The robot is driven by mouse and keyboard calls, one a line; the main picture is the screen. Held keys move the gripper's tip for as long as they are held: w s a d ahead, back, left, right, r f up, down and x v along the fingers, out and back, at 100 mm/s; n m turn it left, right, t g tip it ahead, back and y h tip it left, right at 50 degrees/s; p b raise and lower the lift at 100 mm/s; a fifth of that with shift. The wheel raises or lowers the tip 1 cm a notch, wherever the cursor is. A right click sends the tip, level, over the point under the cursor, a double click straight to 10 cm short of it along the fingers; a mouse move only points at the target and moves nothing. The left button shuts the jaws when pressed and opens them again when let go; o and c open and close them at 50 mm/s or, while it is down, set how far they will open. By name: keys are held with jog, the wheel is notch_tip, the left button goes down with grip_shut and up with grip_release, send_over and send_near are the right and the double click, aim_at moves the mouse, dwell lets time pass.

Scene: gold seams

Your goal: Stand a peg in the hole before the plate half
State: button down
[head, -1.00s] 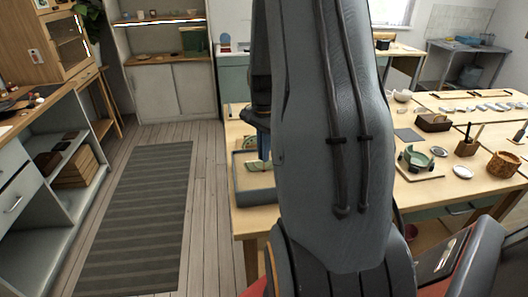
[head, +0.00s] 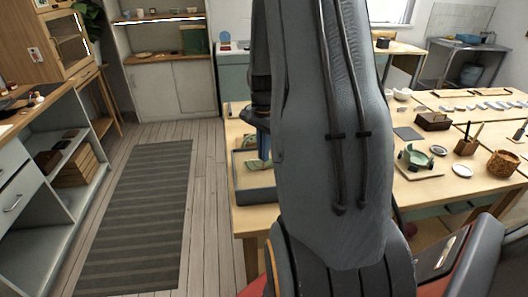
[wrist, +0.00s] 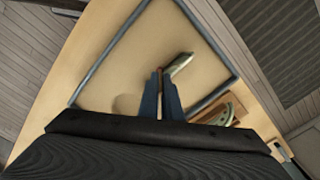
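My gripper (wrist: 160,84) has two blue fingers, close together around a thin brown peg (wrist: 160,82) in the wrist view. It is over the sand tray (wrist: 110,38). A pale plate half (wrist: 181,64) stands in the sand just beyond the fingertips, slightly right of the peg. The hole is not clearly visible. In the head view the blue fingers (head: 264,146) show over the tray (head: 256,194), partly behind my arm. I cannot tell whether the peg's lower end touches the sand.
A greenish curved piece (wrist: 230,108) lies in a wooden holder beside the tray in the wrist view. The worktable to the right bears a green broken bowl (head: 416,158), a pencil cup (head: 466,146) and a woven basket (head: 502,163). Floor with a striped rug (head: 140,215) is clear at left.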

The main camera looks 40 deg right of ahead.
jog(key=shift+f, duration=0.35)
dwell(1.0)
jog(key=shift+r, duration=0.15)
jog(key=shift+r+p, duration=1.8)
jog(key=shift+r, duration=0.7)
jog(key=shift+f, duration=0.15)
jog(key=shift+f+b, duration=0.75)
jog(key=shift+f, duration=0.85)
jog(key=shift+f, duration=0.9)
dwell(0.4)
dwell(0.7)
jog(key=c, duration=1.9)
grip_release()
